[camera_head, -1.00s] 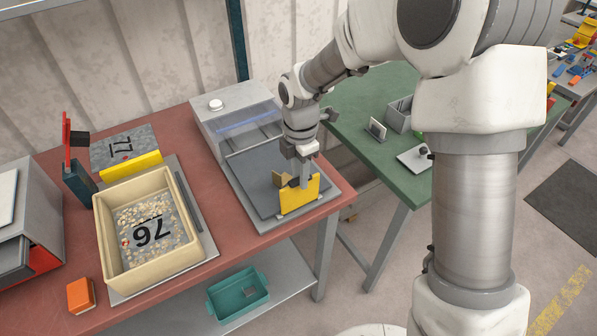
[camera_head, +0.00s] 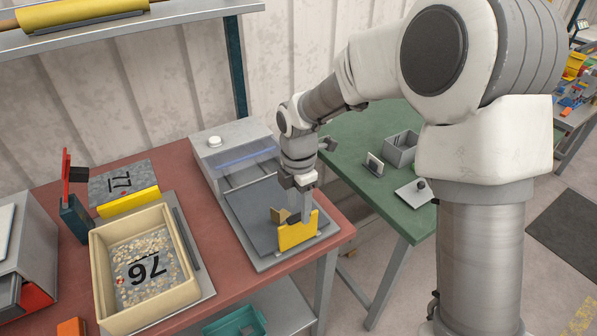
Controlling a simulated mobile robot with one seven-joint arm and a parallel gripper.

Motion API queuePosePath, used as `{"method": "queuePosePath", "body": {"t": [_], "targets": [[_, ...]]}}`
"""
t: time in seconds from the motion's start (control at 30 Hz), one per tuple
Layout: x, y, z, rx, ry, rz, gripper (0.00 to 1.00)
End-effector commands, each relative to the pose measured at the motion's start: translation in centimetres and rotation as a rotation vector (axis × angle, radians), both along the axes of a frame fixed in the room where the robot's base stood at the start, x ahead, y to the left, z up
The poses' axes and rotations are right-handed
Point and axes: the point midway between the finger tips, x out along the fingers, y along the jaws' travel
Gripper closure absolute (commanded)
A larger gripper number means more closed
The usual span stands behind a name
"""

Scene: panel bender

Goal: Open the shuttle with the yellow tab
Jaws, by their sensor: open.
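The shuttle (camera_head: 262,212) is a flat dark grey plate on a grey bed, extending forward from a light grey machine (camera_head: 228,150) with a clear cover. An upright yellow tab (camera_head: 297,237) stands at its front edge. My gripper (camera_head: 295,214) points down at this tab, with its fingers apart at the tab's upper edge. Whether the fingers straddle the tab or touch it, I cannot tell. The gripper hides part of the plate and the tab's top.
A cream bin (camera_head: 100,270) of small pieces stands left of the machine. Behind it are another yellow bar (camera_head: 128,201), a plate marked 77 (camera_head: 120,178) and a red lever (camera_head: 68,175). A green table (camera_head: 385,205) with small grey parts stands to the right.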

Motion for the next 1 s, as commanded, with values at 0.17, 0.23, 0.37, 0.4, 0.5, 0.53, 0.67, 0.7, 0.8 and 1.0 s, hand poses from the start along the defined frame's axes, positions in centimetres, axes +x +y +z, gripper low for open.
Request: {"method": "queuePosePath", "body": {"t": [0.17, 0.23, 0.37, 0.4, 0.5, 0.53, 0.67, 0.7, 0.8, 1.0], "targets": [[0.1, 0.0, 4.4, 0.003, -0.007, -0.001, 0.43], [0.1, 0.0, 6.1, 0.003, -0.007, -0.001, 0.43], [0.1, 0.1, 9.3, 0.003, -0.007, 0.0, 0.43], [0.1, 0.0, 10.2, 0.002, -0.006, 0.0, 0.43], [0.1, 0.1, 12.3, 0.002, -0.006, 0.0, 0.43], [0.1, 0.0, 12.8, 0.001, -0.005, 0.0, 0.43], [0.0, 0.0, 14.4, 0.002, -0.002, 0.0, 0.43], [0.0, 0.0, 14.7, 0.002, -0.002, 0.0, 0.43], [0.0, 0.1, 15.3, 0.002, -0.002, 0.0, 0.43], [0.0, 0.0, 15.4, 0.001, -0.001, 0.001, 0.43]]}}
